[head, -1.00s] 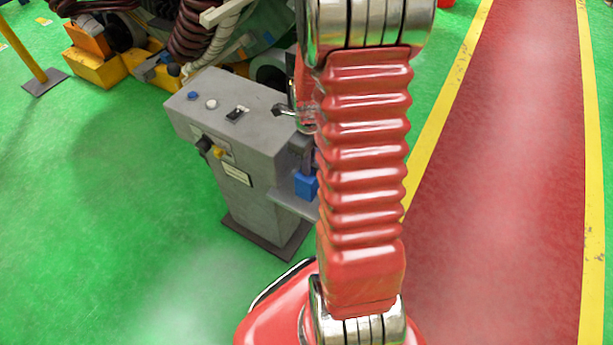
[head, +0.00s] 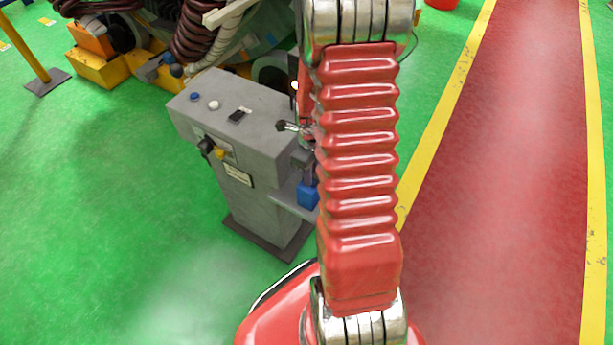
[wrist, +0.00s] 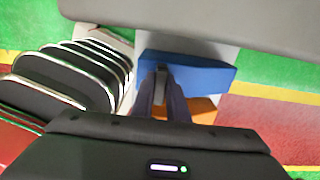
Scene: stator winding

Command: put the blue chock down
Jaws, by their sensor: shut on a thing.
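The blue chock (wrist: 205,74) is between the fingertips of my gripper (wrist: 161,72) in the wrist view, and the gripper is shut on it. In the head view the blue chock (head: 308,195) shows at the small grey side shelf (head: 285,202) of the control pedestal, partly hidden behind my red arm. The same shelf shows pale grey around the chock in the wrist view. I cannot tell whether the chock touches the shelf. My gripper is hidden behind my arm in the head view.
An orange piece (wrist: 200,108) shows beyond my fingers in the wrist view, partly hidden. The grey pedestal (head: 240,130) with knobs and buttons stands on green floor. Machinery with coiled cables (head: 200,35) stands behind. A red walkway (head: 500,180) with yellow edges runs at right.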

